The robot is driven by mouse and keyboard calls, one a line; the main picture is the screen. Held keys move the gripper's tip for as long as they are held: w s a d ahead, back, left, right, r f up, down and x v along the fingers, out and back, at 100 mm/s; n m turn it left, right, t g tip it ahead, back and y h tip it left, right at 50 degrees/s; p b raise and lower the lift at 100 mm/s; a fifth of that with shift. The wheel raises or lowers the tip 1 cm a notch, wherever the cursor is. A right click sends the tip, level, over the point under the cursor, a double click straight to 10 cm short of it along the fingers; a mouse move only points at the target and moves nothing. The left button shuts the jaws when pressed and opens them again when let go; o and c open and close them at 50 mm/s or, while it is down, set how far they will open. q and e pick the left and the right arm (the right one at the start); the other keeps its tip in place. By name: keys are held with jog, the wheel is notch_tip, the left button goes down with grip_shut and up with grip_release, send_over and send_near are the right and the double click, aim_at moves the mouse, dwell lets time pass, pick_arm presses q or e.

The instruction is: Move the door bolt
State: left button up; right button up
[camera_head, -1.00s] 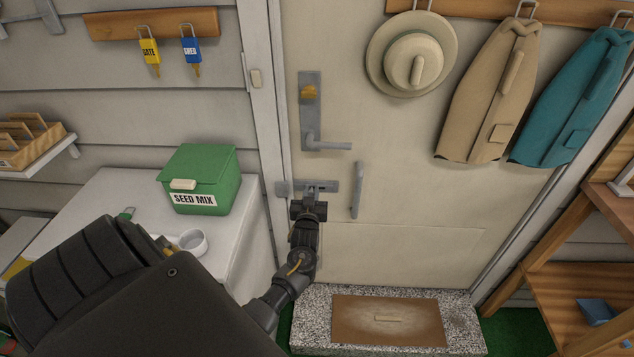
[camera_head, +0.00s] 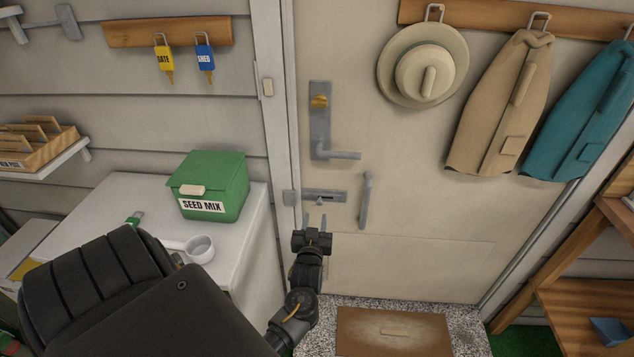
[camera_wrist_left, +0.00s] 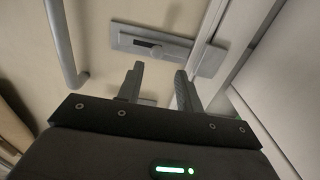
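The door bolt (camera_head: 338,195) is a grey metal plate with a dark slot and a small knob, mounted on the cream door below the lever handle. Its grey keeper (camera_head: 290,197) is on the frame to its left. My left gripper (camera_head: 315,221) is just below the bolt, its two fingers apart with nothing between them. In the left wrist view the bolt (camera_wrist_left: 126,39) and keeper (camera_wrist_left: 209,59) lie beyond the open fingertips (camera_wrist_left: 159,76), apart from them. I cannot tell whether the bar reaches into the keeper. My right gripper is not in view.
A vertical pull handle (camera_head: 366,200) is right of the bolt, and a lever handle (camera_head: 338,154) is above it. A white cabinet (camera_head: 236,232) with a green seed box (camera_head: 212,180) stands left. A doormat (camera_head: 380,333) lies below the door.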

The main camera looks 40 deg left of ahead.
pick_arm(q)
jog(key=shift+v, duration=1.25)
jog(key=s+d+f+m+g+h, duration=0.1)
jog(key=d+f+m+h, duration=0.2)
jog(key=f, duration=0.7)
jog(key=s+d+f+m+g+h, duration=0.1)
jog(key=d+f+h, duration=0.2)
jog(key=d+f, duration=0.5)
jog(key=s+d+f+m+g+h, duration=0.2)
jog(key=s+f, duration=0.4)
jog(key=f, duration=0.3)
jog(key=s+d+f+m+g+h, duration=0.1)
jog(key=s+d+f+g, duration=0.15)
jog(key=s+f, duration=0.45)
jog(key=s+f+m+g+h, duration=0.1)
jog(key=s+f+g, duration=0.2)
jog(key=s, duration=1.1)
jog(key=s+f+m+g, duration=0.1)
jog(key=s+f+g, duration=0.3)
jog(key=s+f, duration=0.5)
jog(key=s, duration=0.4)
jog(key=shift+s+f+m+h, duration=0.2)
jog(key=shift+s+m+h, duration=0.2)
